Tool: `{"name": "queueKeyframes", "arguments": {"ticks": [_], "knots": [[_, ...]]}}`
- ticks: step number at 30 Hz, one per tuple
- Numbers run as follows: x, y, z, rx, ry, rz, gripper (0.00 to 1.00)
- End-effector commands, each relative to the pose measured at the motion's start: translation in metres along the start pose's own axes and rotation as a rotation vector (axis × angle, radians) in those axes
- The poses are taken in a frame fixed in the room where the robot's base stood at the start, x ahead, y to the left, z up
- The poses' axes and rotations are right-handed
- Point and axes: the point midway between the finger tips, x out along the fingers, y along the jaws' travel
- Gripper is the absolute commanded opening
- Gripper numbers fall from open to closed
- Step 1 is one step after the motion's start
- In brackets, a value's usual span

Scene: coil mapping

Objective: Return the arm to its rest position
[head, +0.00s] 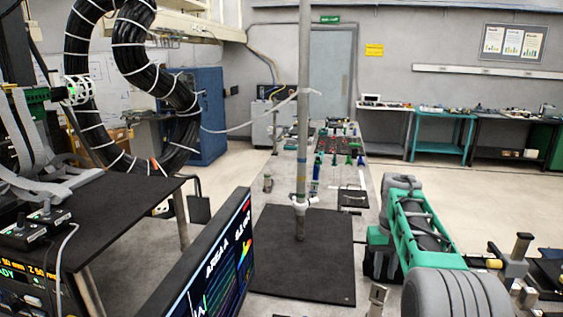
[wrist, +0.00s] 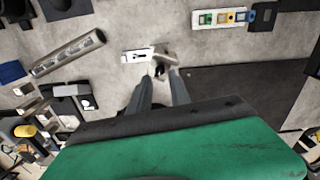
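My arm, green and grey, shows at the lower right of the head view (head: 425,235); its gripper end is hidden there. In the wrist view my gripper (wrist: 163,76) points at the grey tabletop (wrist: 125,22). Its two dark grey fingers stand apart with a gap between the tips. A small pale block with a dark hole (wrist: 165,56) shows at the tips; I cannot tell whether they touch it. No held object is clear. A white plate with a dark slot (wrist: 137,55) lies just left of the block.
In the head view a grey pole (head: 303,120) rises from a black mat (head: 325,255). A large black cable coil (head: 165,80) hangs at the left. A monitor (head: 205,265) stands in front. The wrist view shows a metal rail (wrist: 68,53) at the left.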

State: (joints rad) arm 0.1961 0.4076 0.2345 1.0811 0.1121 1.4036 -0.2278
Motion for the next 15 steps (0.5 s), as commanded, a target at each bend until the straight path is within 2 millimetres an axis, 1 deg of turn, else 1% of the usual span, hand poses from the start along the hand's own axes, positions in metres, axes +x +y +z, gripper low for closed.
{"name": "queueKeyframes", "arguments": {"ticks": [1,4,6,9,11,14,15], "knots": [[-0.013,0.0,-0.001,-0.001,0.004,0.001,0.23],[-0.035,0.0,-0.001,0.0,0.003,0.001,0.23],[-0.043,-0.001,-0.001,0.0,0.001,0.001,0.23],[-0.05,-0.002,0.002,-0.002,0.002,0.001,0.23],[-0.056,-0.006,0.009,-0.007,0.014,0.006,0.23],[-0.066,-0.019,0.036,-0.022,0.05,0.019,0.23],[-0.07,-0.027,0.051,-0.028,0.069,0.024,0.23]]}}
